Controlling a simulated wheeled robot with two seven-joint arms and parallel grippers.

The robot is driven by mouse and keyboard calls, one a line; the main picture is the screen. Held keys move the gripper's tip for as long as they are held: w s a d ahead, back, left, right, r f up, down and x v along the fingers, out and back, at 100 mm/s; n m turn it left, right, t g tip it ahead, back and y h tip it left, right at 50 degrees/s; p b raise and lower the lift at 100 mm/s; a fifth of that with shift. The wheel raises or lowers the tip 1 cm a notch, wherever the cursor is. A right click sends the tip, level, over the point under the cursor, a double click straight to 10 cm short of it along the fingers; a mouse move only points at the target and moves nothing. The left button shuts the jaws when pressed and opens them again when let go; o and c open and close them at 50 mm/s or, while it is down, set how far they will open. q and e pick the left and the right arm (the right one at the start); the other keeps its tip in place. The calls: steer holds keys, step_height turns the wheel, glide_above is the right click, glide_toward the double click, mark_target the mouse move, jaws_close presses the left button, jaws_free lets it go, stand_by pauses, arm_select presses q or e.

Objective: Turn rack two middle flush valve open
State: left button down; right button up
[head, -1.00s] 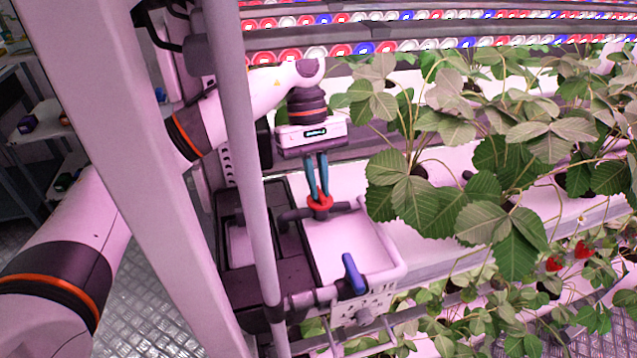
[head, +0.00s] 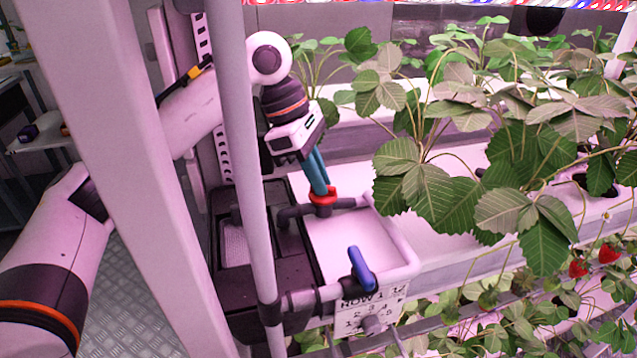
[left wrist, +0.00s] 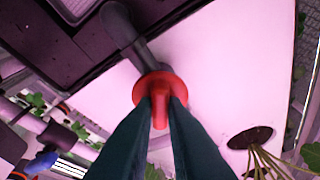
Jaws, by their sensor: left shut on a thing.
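A red valve handle (head: 323,196) sits on a dark pipe (head: 292,213) above the white channel end, beside the black tank. My left gripper (head: 321,187) reaches down to it from above, tilted, with its blue-green fingers shut on the handle. In the left wrist view the red handle (left wrist: 159,96) lies between the two fingertips (left wrist: 162,100), with the dark pipe running up and left behind it. A second valve with a blue handle (head: 361,268) is on a lower pipe nearer the front. My right gripper is not in view.
A pale upright post (head: 245,150) and a wider rack column (head: 130,170) stand close in front of my left arm. Strawberry plants (head: 420,170) crowd the right side. A numbered plate (head: 372,308) hangs below the blue handle.

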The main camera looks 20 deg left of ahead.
arm_select(q)
steer(key=n+t+b, duration=0.1)
steer(key=n, duration=0.2)
steer(key=shift+s+n+b, duration=0.15)
steer(key=shift+n+b, duration=0.15)
steer(key=shift+s+n+t+y+b, duration=0.1)
steer(key=shift+n+t+y+b, duration=0.2)
steer(key=shift+n+t+b, duration=0.75)
steer(key=shift+n+g+p, duration=0.35)
steer(key=shift+n+p, duration=0.1)
steer(key=c, duration=1.5)
jaws_free()
steer(key=shift+o, duration=0.2)
